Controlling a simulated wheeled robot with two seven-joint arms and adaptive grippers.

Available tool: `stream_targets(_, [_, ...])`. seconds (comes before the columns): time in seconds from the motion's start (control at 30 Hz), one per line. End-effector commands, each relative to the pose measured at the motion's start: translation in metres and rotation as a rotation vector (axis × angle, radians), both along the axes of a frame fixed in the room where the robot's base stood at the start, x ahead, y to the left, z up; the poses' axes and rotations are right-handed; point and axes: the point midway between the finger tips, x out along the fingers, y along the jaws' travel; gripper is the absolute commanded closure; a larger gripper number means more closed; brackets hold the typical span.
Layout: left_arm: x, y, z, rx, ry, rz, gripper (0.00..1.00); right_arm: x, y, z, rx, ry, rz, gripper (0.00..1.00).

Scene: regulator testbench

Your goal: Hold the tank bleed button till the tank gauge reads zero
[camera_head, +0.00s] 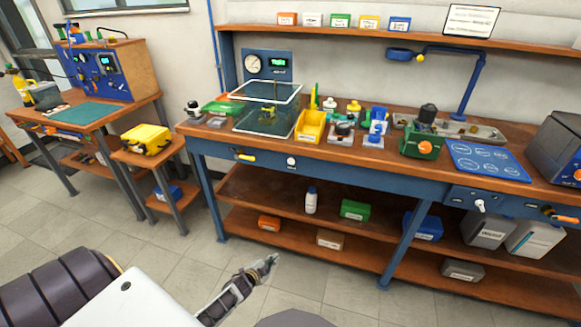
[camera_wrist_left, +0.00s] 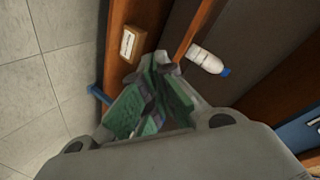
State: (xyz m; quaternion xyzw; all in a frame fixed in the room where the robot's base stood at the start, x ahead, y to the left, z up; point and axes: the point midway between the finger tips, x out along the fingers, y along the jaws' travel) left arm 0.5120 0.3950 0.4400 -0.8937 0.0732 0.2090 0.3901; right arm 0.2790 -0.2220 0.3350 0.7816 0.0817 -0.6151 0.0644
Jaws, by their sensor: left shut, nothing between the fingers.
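A round white-faced gauge (camera_head: 253,64) sits on a blue panel at the back of the workbench, beside a green digital display (camera_head: 279,62). Its needle reading is too small to make out. A clear open tank (camera_head: 262,122) stands in front of the panel. I cannot tell which part is the tank bleed button; a small round white knob (camera_head: 291,161) shows on the bench's blue front rail. My left gripper (camera_head: 272,260) is shut and empty, low in front of the bench, apart from these parts. Its green-padded fingers also show in the left wrist view (camera_wrist_left: 158,66). My right gripper is not in view.
A yellow bin (camera_head: 310,126), a green regulator-like device (camera_head: 422,143) and other parts crowd the benchtop. The lower shelf holds a white bottle (camera_head: 311,200) and several boxes. A side table with a yellow case (camera_head: 146,138) stands left. The floor in front is clear.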

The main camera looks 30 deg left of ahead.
Motion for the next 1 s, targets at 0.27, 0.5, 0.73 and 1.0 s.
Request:
stream_targets(0.27, [0.047,0.009,0.059,0.123,-0.192,-0.087,1.0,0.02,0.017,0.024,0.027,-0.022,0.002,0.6])
stream_targets(0.5, [0.077,0.014,0.115,0.241,-0.35,-0.156,1.0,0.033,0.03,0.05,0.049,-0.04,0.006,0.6])
stream_targets(0.73, [0.095,0.015,0.169,0.363,-0.498,-0.217,1.0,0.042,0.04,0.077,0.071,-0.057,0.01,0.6])
stream_targets(1.0, [0.104,0.012,0.231,0.518,-0.665,-0.286,1.0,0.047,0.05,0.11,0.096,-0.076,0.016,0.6])
